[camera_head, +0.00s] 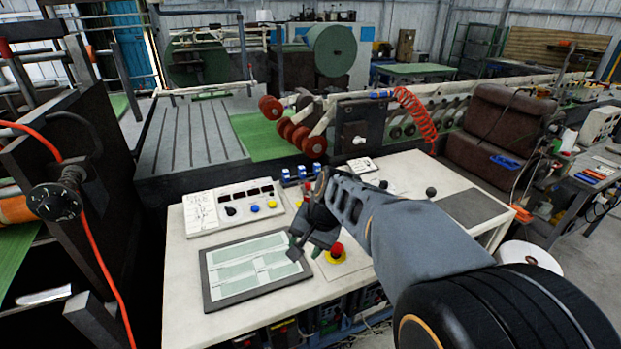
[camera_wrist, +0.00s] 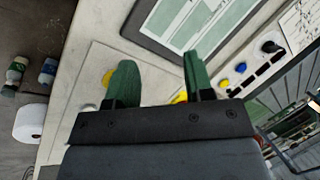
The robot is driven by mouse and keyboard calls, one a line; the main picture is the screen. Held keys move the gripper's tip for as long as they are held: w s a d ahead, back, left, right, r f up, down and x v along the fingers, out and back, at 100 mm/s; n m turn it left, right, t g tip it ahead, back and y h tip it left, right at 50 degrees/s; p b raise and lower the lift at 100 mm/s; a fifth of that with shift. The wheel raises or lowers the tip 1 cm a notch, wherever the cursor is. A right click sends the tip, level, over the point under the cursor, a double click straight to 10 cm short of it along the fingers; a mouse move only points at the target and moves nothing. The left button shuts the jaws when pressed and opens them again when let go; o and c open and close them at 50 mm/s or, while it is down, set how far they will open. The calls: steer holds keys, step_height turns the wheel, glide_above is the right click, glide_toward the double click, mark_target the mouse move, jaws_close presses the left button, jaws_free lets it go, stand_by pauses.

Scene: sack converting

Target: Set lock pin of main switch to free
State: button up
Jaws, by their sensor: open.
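My gripper (camera_head: 308,243) is open and empty above the cream control desk (camera_head: 182,290), between the flat screen (camera_head: 252,268) and a red mushroom button (camera_head: 337,250) on a yellow base. In the wrist view my gripper (camera_wrist: 160,82) shows two green fingers spread apart, with bare desk between them. Yellow parts (camera_wrist: 107,77) show beside and behind the fingers, mostly hidden. A black rotary knob (camera_head: 230,211) sits on the button panel; it also shows in the wrist view (camera_wrist: 270,47). I cannot tell which part is the main switch or its lock pin.
Small blue parts (camera_head: 301,171) stand at the desk's back edge. Black ball knobs (camera_head: 431,191) and a dark mat (camera_head: 468,208) lie to the right. A brown seat (camera_head: 490,140) stands behind. A dark machine frame with an orange cable (camera_head: 97,260) is on the left.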

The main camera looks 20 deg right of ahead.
steer(key=w+d+m+t+y+p, duration=0.5)
steer(key=w+d+m+t+y, duration=0.15)
steer(key=w+d+m, duration=1.4)
steer(key=shift+n+t, duration=0.35)
steer(key=shift+n, duration=0.4)
steer(key=p+x, duration=0.1)
steer(key=x, duration=0.4)
steer(key=f+p+x, duration=0.1)
steer(key=x, duration=0.5)
steer(key=shift+d+p, duration=0.2)
steer(key=shift+p, duration=0.1)
steer(key=shift+s, duration=0.1)
jaws_close()
